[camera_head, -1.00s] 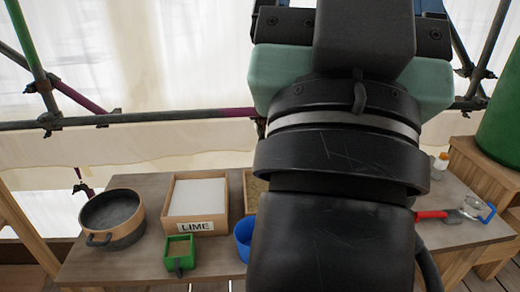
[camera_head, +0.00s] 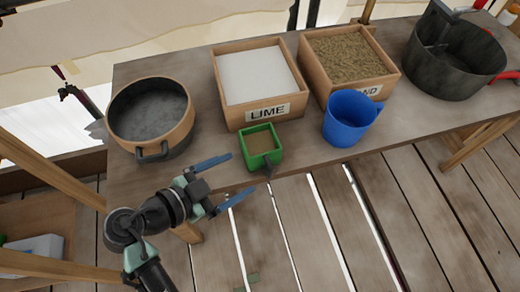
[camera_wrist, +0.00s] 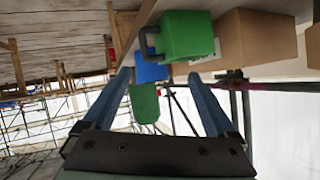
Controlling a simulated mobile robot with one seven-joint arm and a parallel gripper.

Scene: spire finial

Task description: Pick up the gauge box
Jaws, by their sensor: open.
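The gauge box is a small green open box (camera_head: 260,146) with sandy-coloured stuff inside and a dark handle at its front. It stands at the table's front edge, before the LIME box. My gripper (camera_head: 241,171) is open and empty, its two blue fingers pointing toward the gauge box from its left front. The fingertips appear close to the box's left side; I cannot tell if they touch. In the wrist view the green box (camera_wrist: 186,36) is above and beyond the open fingertips (camera_wrist: 159,75), with its handle facing left.
On the wooden table (camera_head: 190,62) stand a round pan (camera_head: 150,118) at left, the LIME box (camera_head: 250,114) behind the gauge box, a sand box (camera_head: 345,92), a blue jug (camera_head: 346,122) close right, and a dark pot (camera_head: 445,72). Slatted floor lies in front.

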